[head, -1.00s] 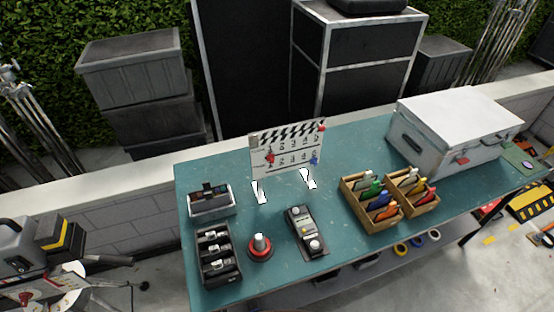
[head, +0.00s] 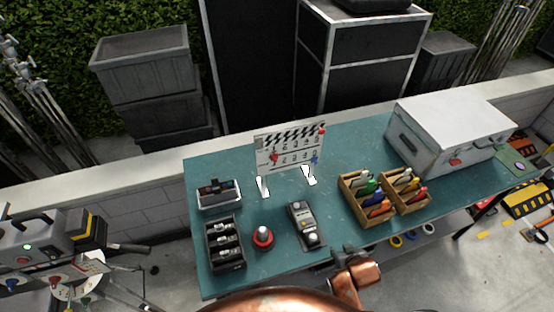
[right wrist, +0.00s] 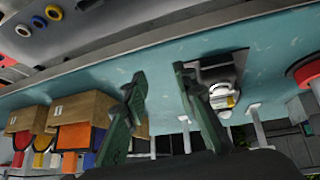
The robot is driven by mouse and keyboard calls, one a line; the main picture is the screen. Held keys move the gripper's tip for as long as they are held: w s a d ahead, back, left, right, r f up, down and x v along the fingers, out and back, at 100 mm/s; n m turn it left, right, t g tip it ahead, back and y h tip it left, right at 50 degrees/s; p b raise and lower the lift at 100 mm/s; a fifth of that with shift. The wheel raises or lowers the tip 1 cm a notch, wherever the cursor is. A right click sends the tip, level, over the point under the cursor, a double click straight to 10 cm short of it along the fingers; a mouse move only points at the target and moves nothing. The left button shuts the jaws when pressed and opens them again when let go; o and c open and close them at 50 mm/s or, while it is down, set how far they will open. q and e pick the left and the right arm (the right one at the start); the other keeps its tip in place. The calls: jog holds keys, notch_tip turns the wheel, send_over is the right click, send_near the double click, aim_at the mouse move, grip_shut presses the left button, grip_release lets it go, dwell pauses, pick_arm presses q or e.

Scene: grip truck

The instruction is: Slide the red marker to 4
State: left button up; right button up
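The white clapperboard (head: 290,160) stands upright at the back of the teal table, with black-and-white stripes on top and rows of numbers. A red marker (head: 274,158) sits at its left side by the lower row. A blue marker (head: 315,161) is at its right side, and a small red piece (head: 322,130) is at the top right corner. My right gripper (head: 343,256) is at the table's front edge, well short of the board. In the right wrist view the right gripper (right wrist: 160,80) has its fingers apart with nothing between them. My left gripper is not in view.
On the table (head: 350,145) are a grey control box (head: 305,224), a red-based button (head: 263,237), two black trays at left, wooden boxes (head: 365,210) of colored items, and a white case (head: 450,130) at right. The strip before the board is partly clear.

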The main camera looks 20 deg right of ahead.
jog(key=w+r+t, duration=0.1)
jog(key=w, duration=0.2)
jog(key=w+a+r+t, duration=0.1)
jog(key=w, duration=0.2)
jog(key=w+r+t, duration=0.1)
jog(key=w, duration=0.2)
jog(key=shift+w+a+r, duration=0.1)
jog(key=shift+a+r, duration=0.1)
jog(key=shift+a, duration=0.05)
jog(key=w+r, duration=0.1)
jog(key=w, duration=0.1)
jog(key=w+a+r+t, duration=0.1)
jog(key=w, duration=0.1)
jog(key=w+a+r+t, duration=0.1)
jog(key=w, duration=0.1)
jog(key=shift+w+a+r, duration=0.1)
jog(key=shift+a+r, duration=0.15)
jog(key=shift+r, duration=0.1)
jog(key=w+a+r+t, duration=0.4)
jog(key=w+a+r, duration=0.1)
jog(key=w+r, duration=0.15)
jog(key=n+t+y, duration=0.1)
jog(key=t+y, duration=0.1)
send_near(276, 160)
jog(key=w, duration=0.8)
jog(key=shift+w+r, duration=0.1)
jog(key=shift+w, duration=0.55)
jog(key=shift+c, duration=0.7)
grip_shut()
